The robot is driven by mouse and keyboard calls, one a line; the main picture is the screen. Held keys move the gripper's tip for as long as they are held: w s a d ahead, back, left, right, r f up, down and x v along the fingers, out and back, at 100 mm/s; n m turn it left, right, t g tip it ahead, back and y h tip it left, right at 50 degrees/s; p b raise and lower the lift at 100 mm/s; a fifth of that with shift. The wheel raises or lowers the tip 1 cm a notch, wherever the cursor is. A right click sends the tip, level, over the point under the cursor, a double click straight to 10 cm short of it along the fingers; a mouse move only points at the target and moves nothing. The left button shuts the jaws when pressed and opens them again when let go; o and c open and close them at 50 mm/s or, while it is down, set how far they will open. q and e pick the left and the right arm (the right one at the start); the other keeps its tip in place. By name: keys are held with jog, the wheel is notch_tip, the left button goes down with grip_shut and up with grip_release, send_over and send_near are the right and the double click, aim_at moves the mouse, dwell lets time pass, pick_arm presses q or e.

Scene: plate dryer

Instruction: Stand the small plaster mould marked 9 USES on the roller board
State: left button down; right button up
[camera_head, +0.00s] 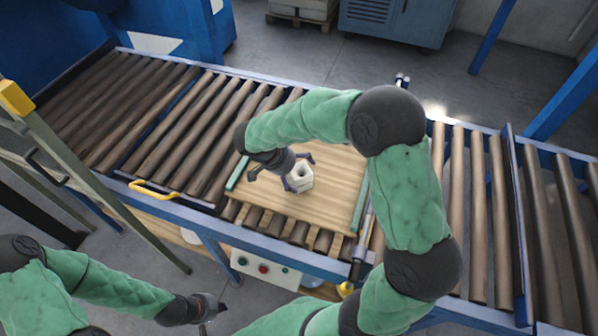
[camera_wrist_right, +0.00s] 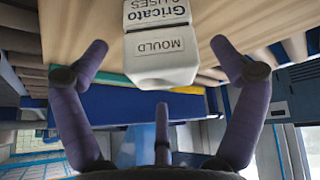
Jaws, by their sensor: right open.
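The small white plaster mould (camera_head: 300,178) sits on the wooden roller board (camera_head: 285,205), near its middle; it looks upright, with a hole in its top. In the right wrist view the mould (camera_wrist_right: 160,52) shows printed faces reading "MOULD" and "Gricato", with "USES" partly legible; the number is unclear. My right gripper (camera_head: 282,170) is open beside the mould, its fingers spread around it. In the wrist view (camera_wrist_right: 160,60) there are gaps between the side fingers and the mould. My left gripper (camera_head: 212,312) is empty, low at the front, away from the board; its fingers look apart.
The board lies on a roller conveyor (camera_head: 190,110) with green strips (camera_head: 237,172) along its sides. A yellow handle (camera_head: 152,190) and a control box (camera_head: 265,268) are on the front side. My right arm crosses over the board and hides part of it.

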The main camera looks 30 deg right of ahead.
jog(key=p+v, duration=0.2)
jog(key=v, duration=0.7)
jog(key=shift+a+r, duration=0.2)
jog(key=shift+r, duration=0.15)
